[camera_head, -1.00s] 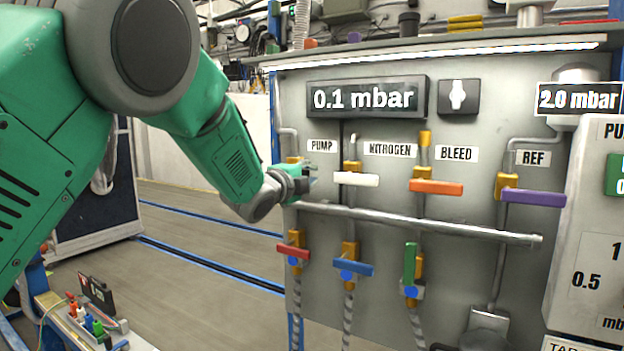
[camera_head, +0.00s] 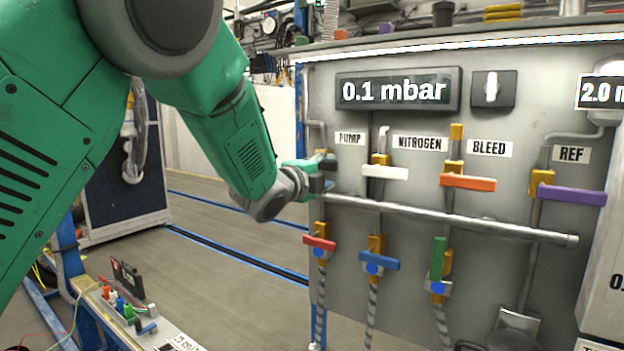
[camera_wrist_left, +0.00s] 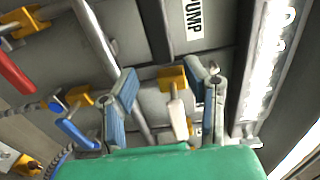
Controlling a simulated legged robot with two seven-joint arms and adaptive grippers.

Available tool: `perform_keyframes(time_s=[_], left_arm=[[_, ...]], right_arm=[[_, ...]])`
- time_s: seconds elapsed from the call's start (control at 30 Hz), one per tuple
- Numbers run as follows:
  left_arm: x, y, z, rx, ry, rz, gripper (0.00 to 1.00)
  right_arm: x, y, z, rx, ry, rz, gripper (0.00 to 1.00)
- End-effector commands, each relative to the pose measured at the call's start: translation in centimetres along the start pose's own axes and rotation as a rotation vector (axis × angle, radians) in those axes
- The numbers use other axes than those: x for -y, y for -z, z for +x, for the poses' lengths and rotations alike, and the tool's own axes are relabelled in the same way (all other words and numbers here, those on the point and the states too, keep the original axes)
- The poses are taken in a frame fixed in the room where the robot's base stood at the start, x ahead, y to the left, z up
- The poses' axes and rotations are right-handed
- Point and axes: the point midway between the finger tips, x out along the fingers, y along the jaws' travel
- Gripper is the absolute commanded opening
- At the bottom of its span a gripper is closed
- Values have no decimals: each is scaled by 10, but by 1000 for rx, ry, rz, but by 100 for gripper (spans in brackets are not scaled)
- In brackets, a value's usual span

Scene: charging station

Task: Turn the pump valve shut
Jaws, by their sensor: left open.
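The PUMP label (camera_head: 350,138) is at the upper left of the grey valve panel (camera_head: 470,260). It also shows in the left wrist view (camera_wrist_left: 194,20). An orange-yellow piece of the pump valve (camera_head: 325,153) shows to the label's lower left, just above my left gripper (camera_head: 322,177). The gripper covers most of this valve, and I cannot make out its handle clearly or tell whether they touch. In the left wrist view the two blue-grey fingers (camera_wrist_left: 160,68) are spread apart. The white nitrogen handle (camera_wrist_left: 177,118) shows between them, behind. My right gripper is out of view.
Orange (camera_head: 468,182) and purple (camera_head: 572,195) handles lie farther right. Red (camera_head: 319,243), blue (camera_head: 379,261) and green (camera_head: 438,258) handles sit below a horizontal pipe (camera_head: 450,219). The display (camera_head: 398,91) reads 0.1 mbar. Open floor lies left of the panel.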

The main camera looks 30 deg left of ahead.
Motion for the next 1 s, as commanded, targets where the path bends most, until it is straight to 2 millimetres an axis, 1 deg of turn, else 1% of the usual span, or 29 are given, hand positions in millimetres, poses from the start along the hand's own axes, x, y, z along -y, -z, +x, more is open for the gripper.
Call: perform_keyframes(time_s=[0.03, 0.2, 0.3, 0.4, 0.57, 1.0], left_arm=[[0, 0, -12, 2, -2, 1, 41], [-1, -1, -47, 2, -3, -1, 41], [-2, -1, -62, 1, -3, 0, 41], [-2, -1, -72, 1, -5, 0, 41], [-2, -1, -78, 1, -3, -1, 41], [-3, -1, -78, 1, -4, -2, 41]], right_arm=[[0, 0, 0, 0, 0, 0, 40], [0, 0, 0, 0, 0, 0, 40], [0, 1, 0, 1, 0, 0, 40], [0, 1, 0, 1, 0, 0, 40], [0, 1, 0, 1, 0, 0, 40], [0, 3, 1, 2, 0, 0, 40]])
